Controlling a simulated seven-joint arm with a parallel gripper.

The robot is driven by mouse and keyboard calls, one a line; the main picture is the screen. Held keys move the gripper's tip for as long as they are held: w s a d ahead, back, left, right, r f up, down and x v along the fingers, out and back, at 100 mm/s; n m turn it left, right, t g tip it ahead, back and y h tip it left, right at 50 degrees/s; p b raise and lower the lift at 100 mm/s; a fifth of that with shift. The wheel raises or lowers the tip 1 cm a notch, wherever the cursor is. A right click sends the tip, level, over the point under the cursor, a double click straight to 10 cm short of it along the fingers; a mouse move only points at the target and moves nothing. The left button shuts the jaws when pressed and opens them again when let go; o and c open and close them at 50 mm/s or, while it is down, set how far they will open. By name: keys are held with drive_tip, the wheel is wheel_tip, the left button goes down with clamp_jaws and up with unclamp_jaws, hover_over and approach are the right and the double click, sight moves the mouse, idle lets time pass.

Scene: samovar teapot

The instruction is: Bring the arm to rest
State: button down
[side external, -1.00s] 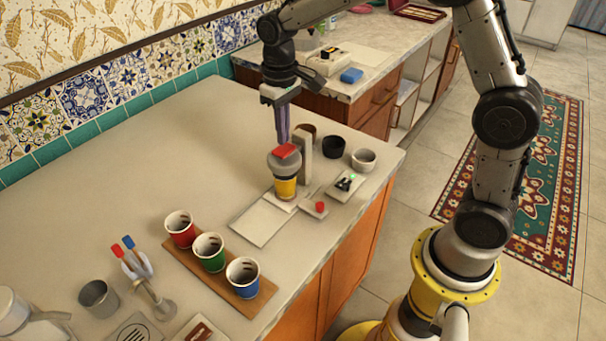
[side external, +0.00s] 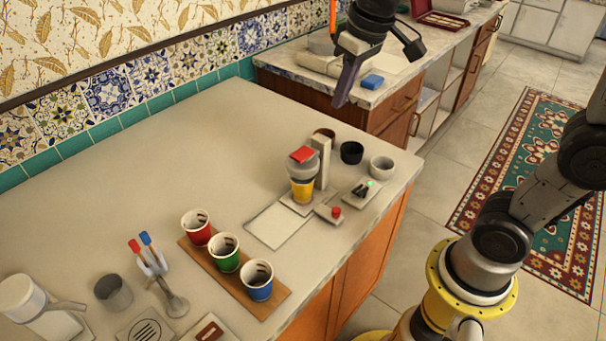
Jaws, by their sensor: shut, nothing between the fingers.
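My gripper (side external: 343,88) is up above the far end of the counter, in front of the back side counter. Its fingers are together and hold nothing. It is well clear of the small machine (side external: 326,160) with a red top, which stands below it with a yellow cup (side external: 302,190) under its head. Most of my upper arm lies outside the picture.
A wooden tray (side external: 273,305) carries red (side external: 198,228), green (side external: 225,252) and blue (side external: 258,280) cups. A black bowl (side external: 352,152) and a white bowl (side external: 382,167) stand near the right edge. A blue block (side external: 372,82) lies on the back counter. The counter's left middle is clear.

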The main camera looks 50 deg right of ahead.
drive_tip(key=s+f+t, duration=0.2)
drive_tip(key=s+f, duration=0.2)
drive_tip(key=s, duration=1.2)
drive_tip(key=shift+s+d+f, duration=0.2)
drive_tip(key=shift+s+d, duration=0.05)
drive_tip(key=shift+s, duration=0.05)
